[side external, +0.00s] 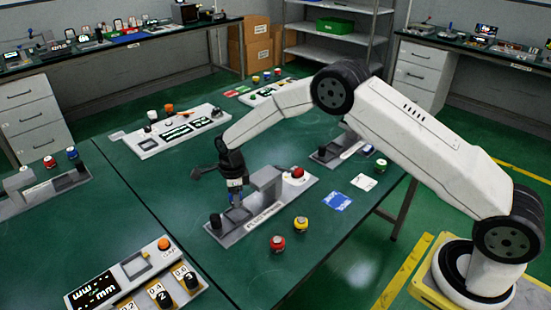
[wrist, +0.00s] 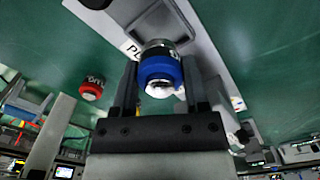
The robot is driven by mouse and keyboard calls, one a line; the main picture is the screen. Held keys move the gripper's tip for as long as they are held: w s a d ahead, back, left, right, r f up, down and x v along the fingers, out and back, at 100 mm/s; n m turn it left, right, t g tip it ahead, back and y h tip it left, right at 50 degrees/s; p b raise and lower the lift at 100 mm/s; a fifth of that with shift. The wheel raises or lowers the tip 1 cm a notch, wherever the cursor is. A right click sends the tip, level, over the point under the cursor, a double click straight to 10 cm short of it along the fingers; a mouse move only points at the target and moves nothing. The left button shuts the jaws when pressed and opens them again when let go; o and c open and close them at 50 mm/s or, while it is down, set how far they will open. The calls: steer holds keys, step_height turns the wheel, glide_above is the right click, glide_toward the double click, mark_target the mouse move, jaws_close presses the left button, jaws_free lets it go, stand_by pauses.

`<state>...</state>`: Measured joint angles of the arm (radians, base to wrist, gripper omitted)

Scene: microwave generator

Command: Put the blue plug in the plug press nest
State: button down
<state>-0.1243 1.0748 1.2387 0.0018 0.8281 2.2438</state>
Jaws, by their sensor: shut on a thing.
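The blue plug (wrist: 158,70) is between the two fingers of my gripper (wrist: 160,78) in the wrist view, with its silver end away from the palm. In the side view my gripper (side external: 236,194) points down over the left part of the plug press (side external: 262,219), beside its grey raised block (side external: 266,182). The plug is mostly hidden by my fingers there. The nest is not clearly seen, and I cannot tell whether the plug touches it.
A red plug (side external: 277,242) and a yellow plug (side external: 301,224) stand in front of the press. A display console (side external: 132,282) is at the front left. Bare green table lies between.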

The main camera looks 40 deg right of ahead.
mark_target(238, 214)
steer(key=shift+f, duration=1.7)
steer(key=shift+f, duration=0.6)
jaws_free()
steer(key=shift+r, duration=0.1)
steer(key=shift+r, duration=3.8)
